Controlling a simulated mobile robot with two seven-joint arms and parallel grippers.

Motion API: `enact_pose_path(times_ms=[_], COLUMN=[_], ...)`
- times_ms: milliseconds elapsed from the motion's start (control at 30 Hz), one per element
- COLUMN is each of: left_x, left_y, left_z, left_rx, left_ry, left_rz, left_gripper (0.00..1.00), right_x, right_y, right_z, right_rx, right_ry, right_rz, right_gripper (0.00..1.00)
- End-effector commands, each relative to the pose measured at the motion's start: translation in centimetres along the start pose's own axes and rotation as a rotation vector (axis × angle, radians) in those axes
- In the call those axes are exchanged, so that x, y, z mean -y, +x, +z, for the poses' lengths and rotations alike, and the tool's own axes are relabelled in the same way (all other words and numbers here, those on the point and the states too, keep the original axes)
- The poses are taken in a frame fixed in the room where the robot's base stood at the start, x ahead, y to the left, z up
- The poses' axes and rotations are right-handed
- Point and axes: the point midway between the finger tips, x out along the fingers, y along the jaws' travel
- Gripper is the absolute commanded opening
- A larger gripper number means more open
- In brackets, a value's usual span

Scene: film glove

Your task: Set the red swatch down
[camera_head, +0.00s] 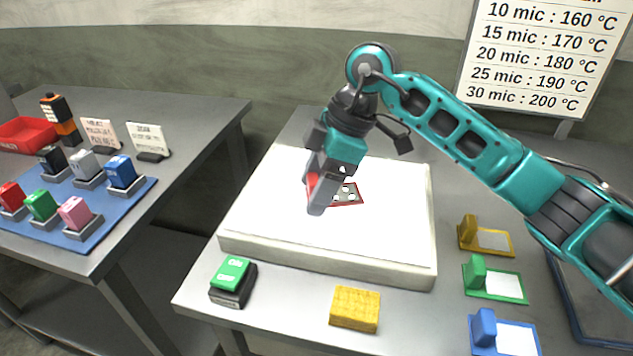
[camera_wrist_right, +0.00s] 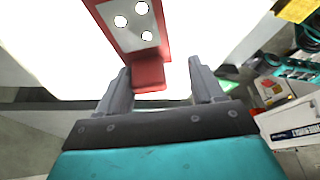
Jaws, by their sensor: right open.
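The red swatch (camera_head: 356,199) is a red frame around a grey panel with several white round spots. It lies on the glowing white light box (camera_head: 330,262), near its middle. It also shows in the right wrist view (camera_wrist_right: 148,70), with its red tab between my fingers. My right gripper (camera_head: 315,203) is open at the swatch's tab end. Part of the swatch is hidden behind the gripper in the head view. My left gripper is not in view.
A green-topped block (camera_head: 232,272) and a yellow sponge (camera_head: 355,308) stand in front of the light box. Yellow, green (camera_head: 495,283) and blue swatches lie at right. A left table holds a blue mat (camera_head: 140,190) with coloured blocks, and a red tray (camera_head: 28,134).

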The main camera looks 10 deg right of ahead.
Motion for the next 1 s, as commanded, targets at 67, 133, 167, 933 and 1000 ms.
enact_pose_path(times_ms=[67, 133, 167, 933, 1000], left_x=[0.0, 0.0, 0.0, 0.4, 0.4], left_y=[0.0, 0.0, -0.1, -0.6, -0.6], left_z=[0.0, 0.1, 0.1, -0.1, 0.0], left_rx=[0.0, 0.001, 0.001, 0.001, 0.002], left_ry=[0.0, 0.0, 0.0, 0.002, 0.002], left_rz=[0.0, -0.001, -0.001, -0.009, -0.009], left_gripper=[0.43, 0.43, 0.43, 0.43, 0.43], right_x=[0.0, 0.0, 0.0, 0.0, 0.0], right_y=[0.0, 0.0, 0.0, -11.9, -12.2], right_z=[0.0, 0.0, 0.0, -0.1, -0.1], right_rx=[0.001, 0.001, 0.001, 0.0, 0.0], right_ry=[0.001, 0.001, 0.001, 0.001, 0.001], right_rz=[-0.001, -0.001, 0.0, 0.001, 0.001], right_gripper=[0.67, 0.67, 0.67, 0.67, 0.67])
